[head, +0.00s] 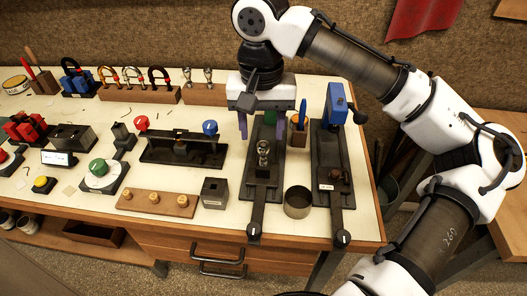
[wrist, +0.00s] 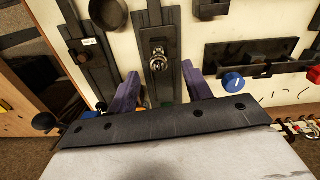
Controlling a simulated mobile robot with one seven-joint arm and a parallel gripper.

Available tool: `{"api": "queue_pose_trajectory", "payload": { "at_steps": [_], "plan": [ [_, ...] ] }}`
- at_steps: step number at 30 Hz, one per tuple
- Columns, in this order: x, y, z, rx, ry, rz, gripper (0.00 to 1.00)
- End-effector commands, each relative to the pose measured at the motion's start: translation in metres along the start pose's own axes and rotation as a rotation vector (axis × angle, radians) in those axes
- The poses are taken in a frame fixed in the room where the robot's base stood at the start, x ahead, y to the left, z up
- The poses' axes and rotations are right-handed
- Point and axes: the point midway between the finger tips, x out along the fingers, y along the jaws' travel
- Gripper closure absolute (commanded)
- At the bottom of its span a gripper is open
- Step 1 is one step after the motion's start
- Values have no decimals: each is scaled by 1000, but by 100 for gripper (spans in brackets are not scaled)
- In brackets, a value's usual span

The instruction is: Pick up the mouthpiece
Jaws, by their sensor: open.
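A small silver mouthpiece-shaped piece (head: 263,153) stands on a long black fixture (head: 258,200) at the right of the bench. It also shows in the wrist view (wrist: 158,56), just beyond the fingertips. Two similar silver pieces (head: 190,76) stand in a wooden block at the back. My gripper (head: 263,138) is open, with its purple fingers pointing down over the rear of the fixture. In the wrist view my gripper (wrist: 160,72) has one finger on each side of the fixture's line, and nothing is between them.
A second black fixture with a blue part (head: 337,103) stands close on the right. A round metal cup (head: 297,202) and a dark square block (head: 215,192) flank the fixture's front. A black rack with red and blue knobs (head: 183,150) lies left. Bare bench shows around these.

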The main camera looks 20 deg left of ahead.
Motion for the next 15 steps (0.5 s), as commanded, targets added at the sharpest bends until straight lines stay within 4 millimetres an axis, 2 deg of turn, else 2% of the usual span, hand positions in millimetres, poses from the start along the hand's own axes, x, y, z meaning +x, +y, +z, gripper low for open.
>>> {"api": "queue_pose_trajectory", "payload": {
  "at_steps": [5,12,15],
  "plan": [
    [12,1,0,0,-2,-1,51],
    [47,3,-2,-1,-1,-1,51],
    [55,3,-2,-1,0,-1,51]
  ]
}}
